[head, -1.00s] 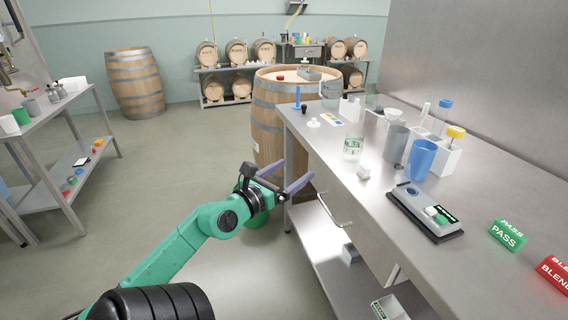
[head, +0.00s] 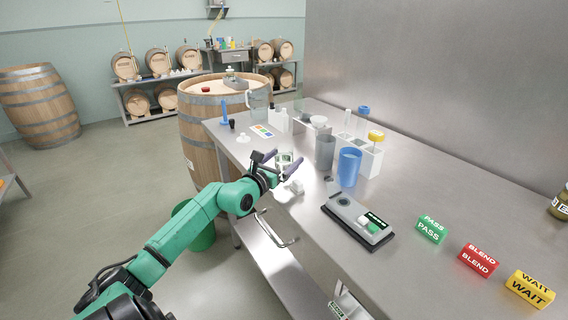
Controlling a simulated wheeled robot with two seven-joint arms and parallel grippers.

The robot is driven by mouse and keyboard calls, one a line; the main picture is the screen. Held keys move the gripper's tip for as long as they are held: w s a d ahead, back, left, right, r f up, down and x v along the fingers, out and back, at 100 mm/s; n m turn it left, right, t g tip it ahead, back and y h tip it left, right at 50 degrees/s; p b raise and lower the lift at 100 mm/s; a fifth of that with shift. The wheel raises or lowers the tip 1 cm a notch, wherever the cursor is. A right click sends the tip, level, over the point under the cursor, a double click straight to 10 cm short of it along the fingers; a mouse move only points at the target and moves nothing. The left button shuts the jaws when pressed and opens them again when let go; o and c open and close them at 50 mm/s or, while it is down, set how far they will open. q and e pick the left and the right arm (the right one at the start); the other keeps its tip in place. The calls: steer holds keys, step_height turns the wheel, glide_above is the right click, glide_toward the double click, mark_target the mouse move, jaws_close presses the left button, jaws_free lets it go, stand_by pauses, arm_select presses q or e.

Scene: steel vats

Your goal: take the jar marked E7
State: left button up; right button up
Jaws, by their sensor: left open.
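A clear glass jar with a green and white label (head: 284,158) stands near the left edge of the steel bench (head: 440,180). The label is too small to read, and my gripper partly hides the jar. My left gripper (head: 289,156) is open, with its two purple fingers overlapping the jar in the head view. I cannot tell whether the jar is between the fingers or just beyond them. A dark jar with a pale label (head: 560,204) is cut off at the right edge. My right gripper is not in view.
Beside the jar are a grey cup (head: 325,152), a blue cup (head: 348,168) and a white rack (head: 368,158). A grey device (head: 357,218) lies nearer. PASS (head: 431,230), BLEND (head: 479,259) and WAIT (head: 529,289) blocks stand at right.

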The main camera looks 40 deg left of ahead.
arm_select(q)
steer(key=c, duration=1.5)
steer(key=shift+c, duration=0.2)
